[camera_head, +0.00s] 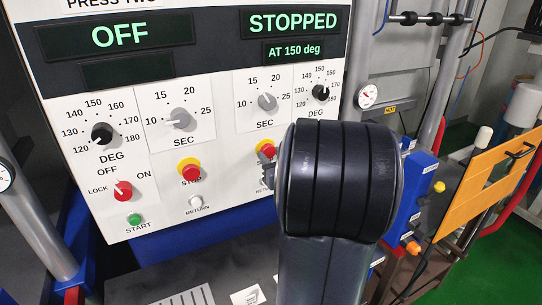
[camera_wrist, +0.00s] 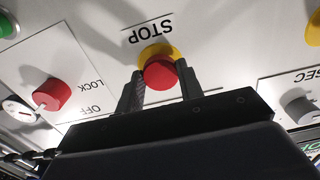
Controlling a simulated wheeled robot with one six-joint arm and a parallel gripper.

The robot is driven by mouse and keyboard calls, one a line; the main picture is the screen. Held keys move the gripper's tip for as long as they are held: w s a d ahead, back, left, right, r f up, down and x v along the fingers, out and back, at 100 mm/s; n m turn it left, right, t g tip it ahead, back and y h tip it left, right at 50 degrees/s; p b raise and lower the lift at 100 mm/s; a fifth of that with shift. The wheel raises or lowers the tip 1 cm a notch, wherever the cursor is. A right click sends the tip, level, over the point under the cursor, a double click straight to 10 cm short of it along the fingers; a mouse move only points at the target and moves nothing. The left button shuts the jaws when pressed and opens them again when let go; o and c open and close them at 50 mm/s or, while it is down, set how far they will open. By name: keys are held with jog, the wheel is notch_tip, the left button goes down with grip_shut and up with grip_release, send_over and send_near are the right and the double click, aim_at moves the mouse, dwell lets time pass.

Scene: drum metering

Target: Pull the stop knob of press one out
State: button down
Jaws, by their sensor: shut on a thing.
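The held stop knob (camera_wrist: 160,73) is a red mushroom head on a yellow ring, with an upside-down STOP label beside it in the wrist view. My gripper (camera_wrist: 160,82) has one finger on each side of the red head and is shut on it. In the head view my gripper (camera_head: 267,157) reaches the right-hand stop position; the yellow ring (camera_head: 266,145) shows above the fingers, and my arm hides much of the area. The press-one label is not visible. The display above it reads STOPPED (camera_head: 293,22), at 150 deg.
Another red stop knob (camera_head: 190,172) sits to the left. Nearby are a white return button (camera_head: 196,202), a timer dial (camera_head: 266,101) and a temperature dial (camera_head: 320,92). In the wrist view a red lock switch (camera_wrist: 52,95) and a green button (camera_wrist: 7,27) are close by.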

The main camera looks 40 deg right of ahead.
jog(key=shift+s+a, duration=0.15)
jog(key=shift+s, duration=0.35)
jog(key=shift+f, duration=0.1)
jog(key=c, duration=0.9)
grip_release()
jog(key=shift+s, duration=0.2)
jog(key=b+v, duration=0.1)
jog(key=v, duration=0.9)
jog(key=shift+s, duration=0.3)
jog(key=shift+w, duration=0.1)
